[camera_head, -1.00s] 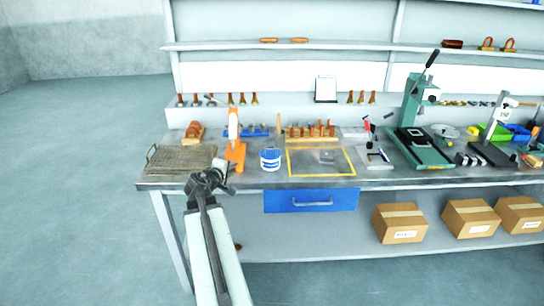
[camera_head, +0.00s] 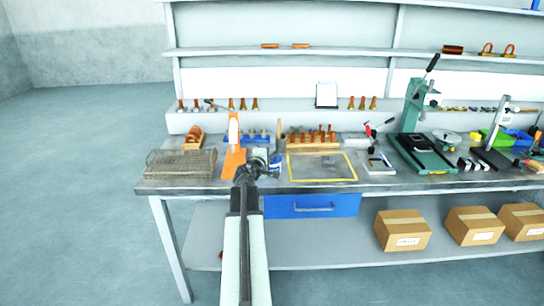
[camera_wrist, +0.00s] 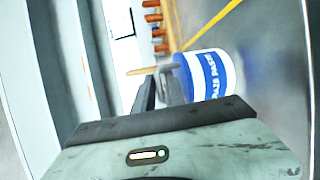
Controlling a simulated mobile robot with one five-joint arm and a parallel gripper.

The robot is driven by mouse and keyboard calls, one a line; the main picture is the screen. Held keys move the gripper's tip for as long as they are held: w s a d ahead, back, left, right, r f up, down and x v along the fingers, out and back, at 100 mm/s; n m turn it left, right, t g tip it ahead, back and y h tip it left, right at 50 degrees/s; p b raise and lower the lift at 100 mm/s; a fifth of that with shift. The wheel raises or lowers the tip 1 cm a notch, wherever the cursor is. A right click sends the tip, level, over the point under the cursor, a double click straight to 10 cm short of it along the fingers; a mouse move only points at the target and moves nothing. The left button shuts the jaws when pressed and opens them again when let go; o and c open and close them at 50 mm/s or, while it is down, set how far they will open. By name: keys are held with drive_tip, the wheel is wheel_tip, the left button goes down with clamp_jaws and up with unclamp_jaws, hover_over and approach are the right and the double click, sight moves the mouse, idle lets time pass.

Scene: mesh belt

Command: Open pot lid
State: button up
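The pot (camera_wrist: 212,75) is a small blue and white tub with lettering on its side. It lies sideways in the rotated wrist view, with its lid end toward the fingers. In the head view the pot (camera_head: 275,166) stands on the bench, partly hidden by my gripper (camera_head: 252,163).
An orange stand (camera_head: 234,150) is just left of my gripper. A wire basket (camera_head: 180,164) lies at the bench's left end. A yellow-framed mesh (camera_head: 320,180) lies right of the pot. A rack of copper-coloured tools (camera_head: 311,138) stands behind, with a tan stick (camera_head: 279,131) at its left.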

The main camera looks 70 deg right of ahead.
clamp_jaws()
idle(1.4)
